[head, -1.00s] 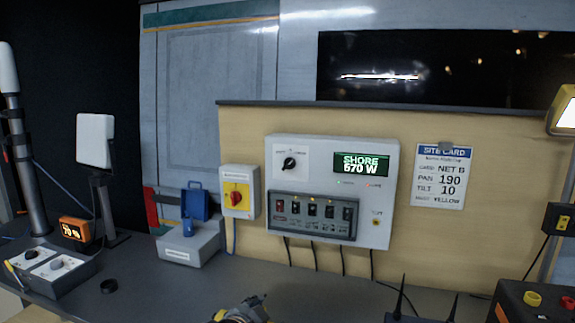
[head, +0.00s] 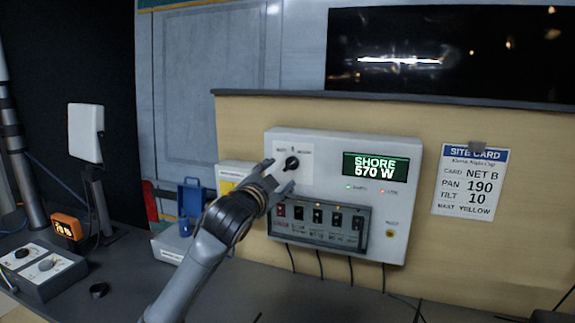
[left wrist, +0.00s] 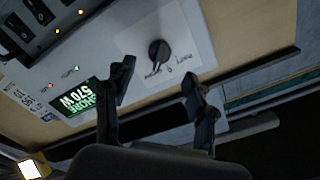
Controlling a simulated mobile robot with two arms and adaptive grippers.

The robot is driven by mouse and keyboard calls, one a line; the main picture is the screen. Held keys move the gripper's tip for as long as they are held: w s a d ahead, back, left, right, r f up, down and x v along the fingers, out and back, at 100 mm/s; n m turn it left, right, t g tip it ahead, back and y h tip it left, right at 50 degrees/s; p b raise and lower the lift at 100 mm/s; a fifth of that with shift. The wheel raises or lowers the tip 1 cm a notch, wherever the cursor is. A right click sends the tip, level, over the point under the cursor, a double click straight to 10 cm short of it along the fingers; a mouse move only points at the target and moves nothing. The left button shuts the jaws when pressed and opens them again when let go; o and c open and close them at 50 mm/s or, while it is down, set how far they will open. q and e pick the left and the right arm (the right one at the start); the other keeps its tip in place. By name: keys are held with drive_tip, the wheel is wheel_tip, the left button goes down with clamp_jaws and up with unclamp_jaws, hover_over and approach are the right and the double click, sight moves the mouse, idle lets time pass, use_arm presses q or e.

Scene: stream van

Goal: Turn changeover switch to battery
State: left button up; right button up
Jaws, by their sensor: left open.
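The changeover switch is a black rotary knob (head: 291,163) on a white plate at the upper left of the grey power box (head: 345,147). Its small labels are hard to read. The display (head: 375,165) reads SHORE 570 W. My left gripper (head: 279,177) is open, with its fingers just in front of and below the knob. In the left wrist view the knob (left wrist: 159,52) stands ahead of the two parted fingers (left wrist: 157,84), with nothing between them. The knob seems apart from both fingertips. My right gripper is not in view.
Several breakers (head: 318,216) sit in a row below the knob, close to my left gripper. A yellow-plated isolator box (head: 230,177) is partly hidden behind my arm. A blue-handled device (head: 191,197) stands on the bench. A site card (head: 468,181) hangs to the right.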

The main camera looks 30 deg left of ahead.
sight(288, 167)
use_arm(q)
drive_tip(key=p+x, duration=0.1)
drive_tip(key=x, duration=0.4)
drive_tip(key=shift+w+r, duration=0.15)
drive_tip(key=shift+w+a, duration=0.15)
drive_tip(key=shift+w, duration=0.35)
drive_tip(key=c, duration=0.9)
drive_tip(key=shift+c, duration=1.2)
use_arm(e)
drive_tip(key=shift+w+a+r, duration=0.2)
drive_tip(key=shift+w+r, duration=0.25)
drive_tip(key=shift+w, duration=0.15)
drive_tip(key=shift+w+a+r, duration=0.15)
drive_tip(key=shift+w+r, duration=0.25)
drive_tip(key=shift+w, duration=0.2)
